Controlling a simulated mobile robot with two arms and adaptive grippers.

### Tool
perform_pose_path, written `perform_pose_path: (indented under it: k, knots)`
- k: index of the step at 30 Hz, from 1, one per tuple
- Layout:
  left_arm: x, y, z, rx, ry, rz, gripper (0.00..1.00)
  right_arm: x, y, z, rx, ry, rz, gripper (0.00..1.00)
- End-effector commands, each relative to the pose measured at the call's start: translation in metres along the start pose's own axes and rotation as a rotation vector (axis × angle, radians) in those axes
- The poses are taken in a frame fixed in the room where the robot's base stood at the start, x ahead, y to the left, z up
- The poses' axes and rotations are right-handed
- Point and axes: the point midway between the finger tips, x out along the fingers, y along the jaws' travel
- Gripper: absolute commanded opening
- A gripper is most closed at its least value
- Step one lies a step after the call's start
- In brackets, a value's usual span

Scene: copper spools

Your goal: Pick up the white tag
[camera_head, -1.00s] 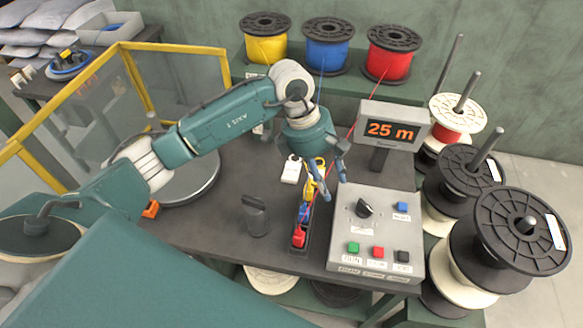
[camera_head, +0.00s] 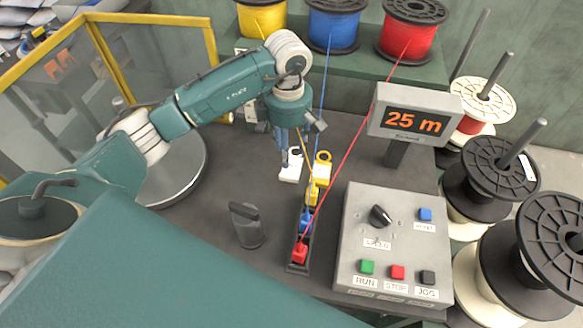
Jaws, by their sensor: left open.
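The white tag (camera_head: 291,166) lies on the dark worktop, left of the yellow clamp on the wire guide. My left gripper (camera_head: 294,150) is above it with the fingers pointing down. The fingers overlap the tag in the picture and partly hide it. They are open with nothing held between them; I cannot tell whether they touch the tag. My right gripper is not in view.
The wire guide with yellow, blue and red clamps (camera_head: 301,252) stands right of the tag. A control box (camera_head: 393,240) and a 25 m display (camera_head: 414,122) are farther right. Wires run overhead from spools (camera_head: 333,28).

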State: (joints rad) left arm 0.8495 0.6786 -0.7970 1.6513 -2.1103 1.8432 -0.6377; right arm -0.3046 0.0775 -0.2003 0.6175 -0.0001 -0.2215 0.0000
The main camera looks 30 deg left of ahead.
Motion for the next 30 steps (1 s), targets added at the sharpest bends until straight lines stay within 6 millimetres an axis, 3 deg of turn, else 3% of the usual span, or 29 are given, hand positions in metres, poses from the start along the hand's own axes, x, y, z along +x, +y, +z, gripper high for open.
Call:
perform_pose_path:
  k: [3,11,21,29,30]
  knots:
    - [0.019,-0.002,0.0,-0.001,0.001,-0.006,0.43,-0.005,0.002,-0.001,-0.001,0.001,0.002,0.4]
    - [0.042,-0.002,-0.001,-0.001,-0.001,-0.002,0.43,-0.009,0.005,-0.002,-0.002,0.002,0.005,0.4]
    - [0.086,-0.005,-0.005,-0.001,-0.001,-0.002,0.43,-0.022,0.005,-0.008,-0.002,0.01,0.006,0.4]
    - [0.09,-0.004,-0.005,0.0,-0.001,0.0,0.43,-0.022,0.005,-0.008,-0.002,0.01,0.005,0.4]
    - [0.09,-0.004,-0.005,0.0,-0.001,0.0,0.39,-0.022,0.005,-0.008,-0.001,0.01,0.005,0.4]
